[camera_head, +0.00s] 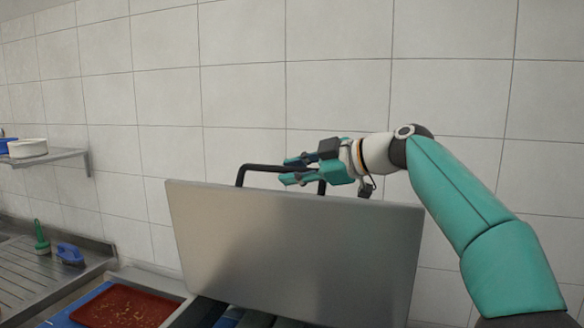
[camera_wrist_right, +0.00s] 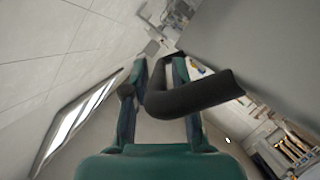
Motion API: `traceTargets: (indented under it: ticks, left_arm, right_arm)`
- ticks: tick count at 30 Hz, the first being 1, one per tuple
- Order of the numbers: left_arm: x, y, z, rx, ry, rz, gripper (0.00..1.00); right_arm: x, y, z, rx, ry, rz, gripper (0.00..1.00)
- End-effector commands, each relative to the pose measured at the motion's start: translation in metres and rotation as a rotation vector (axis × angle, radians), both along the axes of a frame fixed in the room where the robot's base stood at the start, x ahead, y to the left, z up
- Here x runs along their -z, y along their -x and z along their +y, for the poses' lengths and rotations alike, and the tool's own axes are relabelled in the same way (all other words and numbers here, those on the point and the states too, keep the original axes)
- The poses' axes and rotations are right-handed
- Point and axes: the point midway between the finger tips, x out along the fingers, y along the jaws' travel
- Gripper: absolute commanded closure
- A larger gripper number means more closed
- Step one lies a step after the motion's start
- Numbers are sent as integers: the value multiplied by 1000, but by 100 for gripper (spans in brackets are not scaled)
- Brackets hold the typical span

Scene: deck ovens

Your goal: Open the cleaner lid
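The cleaner lid (camera_head: 290,250) is a flat grey metal panel that stands steeply raised in the head view. Its black bar handle (camera_head: 262,168) shows above the top edge, and its lower part is hidden behind the panel. My right gripper (camera_head: 287,170) is at the handle, just above the lid's top edge, with its two teal fingers apart. In the right wrist view the black handle (camera_wrist_right: 200,95) runs across the space between the open fingers (camera_wrist_right: 158,75); I cannot tell whether they touch it. My left gripper is not in view.
A red tray (camera_head: 125,308) with crumbs lies left of the lid. A wall shelf (camera_head: 55,157) holds a white container (camera_head: 28,148). The tiled wall is close behind.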

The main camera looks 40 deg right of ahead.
Motion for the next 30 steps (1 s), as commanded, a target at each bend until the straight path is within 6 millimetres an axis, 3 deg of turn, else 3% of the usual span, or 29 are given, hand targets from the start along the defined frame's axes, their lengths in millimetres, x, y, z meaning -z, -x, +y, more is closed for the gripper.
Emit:
traceTargets:
  ticks: [11, 17, 30]
  left_arm:
    - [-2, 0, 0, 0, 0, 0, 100]
    - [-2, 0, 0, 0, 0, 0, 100]
    - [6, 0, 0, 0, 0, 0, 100]
  right_arm:
    - [3, -8, 2, -1, 0, 1, 73]
    - [3, -8, 3, -2, -1, 1, 100]
    - [6, -7, 8, -6, 11, -5, 100]
